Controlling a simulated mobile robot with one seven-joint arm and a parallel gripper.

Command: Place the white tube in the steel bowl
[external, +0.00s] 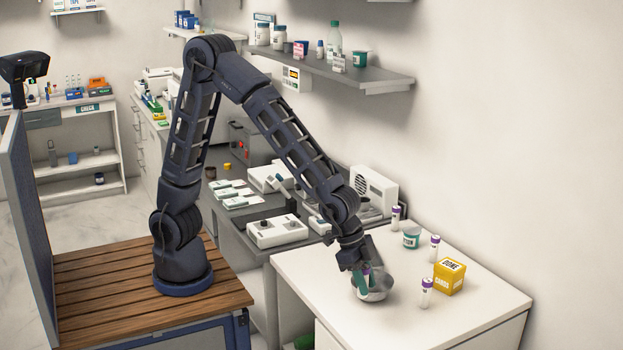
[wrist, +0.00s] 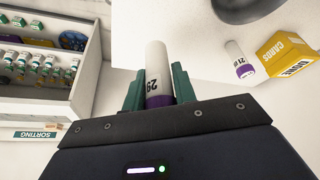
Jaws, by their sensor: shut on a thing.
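My gripper (external: 364,284) is shut on a white tube with a purple cap. In the wrist view the tube (wrist: 157,66) stands between the teal fingers (wrist: 158,80), its white end out past them, with a number printed near the cap. In the external view the fingers overlap the steel bowl (external: 382,291) and mostly hide the tube. The bowl's dark underside or side (wrist: 245,9) shows at the top right of the wrist view, apart from the tube there. I cannot tell the height between tube and bowl.
Other white tubes with purple caps (external: 426,292) stand on the white table (external: 455,315). A yellow box (external: 449,277) and a teal-and-white cup (external: 411,239) are there too. A grey wall shelf (external: 370,83) with bottles is above. The table's front right is clear.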

